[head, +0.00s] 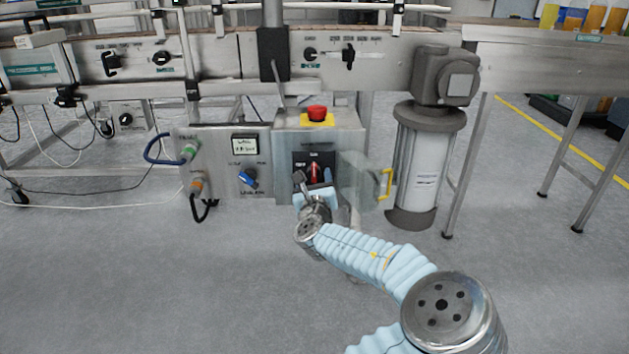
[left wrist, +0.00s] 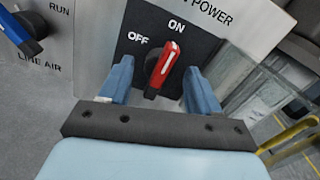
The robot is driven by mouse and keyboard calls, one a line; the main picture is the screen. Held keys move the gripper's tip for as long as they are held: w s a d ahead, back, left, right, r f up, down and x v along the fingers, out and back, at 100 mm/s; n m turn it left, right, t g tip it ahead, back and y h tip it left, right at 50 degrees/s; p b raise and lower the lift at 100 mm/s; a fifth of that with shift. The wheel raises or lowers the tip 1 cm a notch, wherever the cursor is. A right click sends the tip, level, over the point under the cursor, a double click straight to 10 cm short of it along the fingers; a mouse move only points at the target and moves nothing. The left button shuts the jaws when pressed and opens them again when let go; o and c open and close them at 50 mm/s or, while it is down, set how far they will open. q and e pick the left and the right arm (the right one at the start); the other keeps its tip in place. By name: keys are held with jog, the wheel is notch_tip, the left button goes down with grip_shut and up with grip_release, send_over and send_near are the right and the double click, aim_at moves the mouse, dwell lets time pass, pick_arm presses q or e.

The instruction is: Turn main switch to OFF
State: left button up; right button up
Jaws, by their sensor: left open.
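The main switch is a red handle on a black plate (head: 300,158), set in a grey metal box. In the left wrist view the red handle (left wrist: 165,68) points up toward the ON label, with OFF to its left. My left gripper (head: 314,183) is in front of the switch. In the left wrist view the open blue fingers of my left gripper (left wrist: 157,82) stand on either side of the handle, with visible gaps. The handle is also seen in the head view (head: 314,172). My right gripper is not in view.
A clear cover (head: 357,178) with a yellow handle (head: 386,184) stands swung open right of the switch. A red emergency button (head: 317,113) is on top of the box. A blue line air knob (head: 248,179) is to the left. A grey cylinder (head: 425,165) stands at right.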

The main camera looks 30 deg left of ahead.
pick_arm(q)
jog(key=shift+w+a, duration=0.3)
jog(key=shift+w, duration=0.1)
jog(key=shift+c, duration=0.3)
jog(key=c, duration=1)
